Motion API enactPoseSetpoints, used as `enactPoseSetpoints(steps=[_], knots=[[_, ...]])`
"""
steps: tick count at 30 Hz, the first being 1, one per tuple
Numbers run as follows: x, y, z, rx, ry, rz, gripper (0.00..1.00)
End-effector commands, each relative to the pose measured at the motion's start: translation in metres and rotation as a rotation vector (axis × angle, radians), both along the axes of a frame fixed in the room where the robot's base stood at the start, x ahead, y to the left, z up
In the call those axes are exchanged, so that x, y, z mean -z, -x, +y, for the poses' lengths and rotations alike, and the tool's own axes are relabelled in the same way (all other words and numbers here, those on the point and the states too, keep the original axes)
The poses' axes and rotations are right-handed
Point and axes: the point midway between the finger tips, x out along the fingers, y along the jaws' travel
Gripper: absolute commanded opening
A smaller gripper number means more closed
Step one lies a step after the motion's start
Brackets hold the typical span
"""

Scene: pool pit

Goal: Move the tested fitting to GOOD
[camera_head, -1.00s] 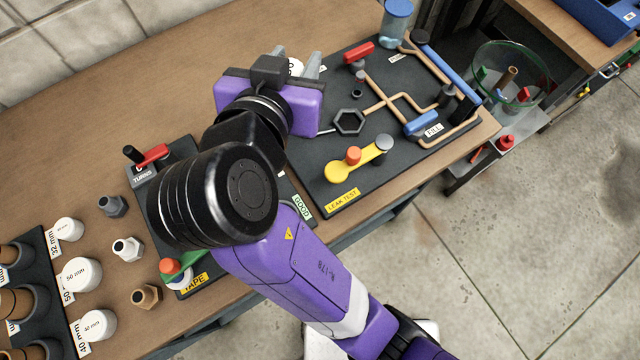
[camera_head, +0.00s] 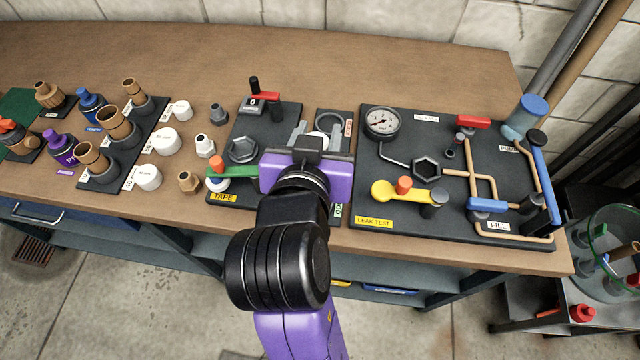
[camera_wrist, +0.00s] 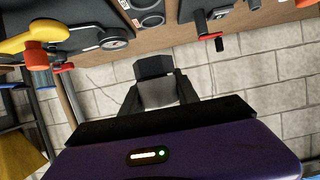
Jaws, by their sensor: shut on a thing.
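My gripper (camera_head: 312,138) is shut on a grey fitting (camera_wrist: 157,92) with a darker end, held between the fingers in the wrist view. In the head view only a pale round part of what I hold shows between the fingers. My gripper is over the narrow black stand between the tape and leak-test boards. The green GOOD label (camera_head: 338,210) is at that stand's near end. A ring (camera_head: 331,121) beside a red-lettered label shows at its far end. My gripper and arm hide the near part of the stand.
The leak-test board (camera_head: 375,205), with a gauge (camera_head: 382,122), hex socket (camera_head: 426,168) and yellow lever (camera_head: 398,189), lies to the right. The tape board (camera_head: 268,118) lies to the left. Loose fittings (camera_head: 205,146) and white caps (camera_head: 164,140) stand farther left. The back of the bench is clear.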

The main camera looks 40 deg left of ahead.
Motion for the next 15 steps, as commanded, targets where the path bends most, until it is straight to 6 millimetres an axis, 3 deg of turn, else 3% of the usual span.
enactPoseSetpoints(steps=[3,9,15], knots=[[0.032,0.000,-0.001,0.001,0.005,0.003,0.00],[0.075,0.000,-0.001,0.001,0.002,0.001,0.00],[0.094,-0.001,0.000,0.002,-0.001,-0.001,0.00]])
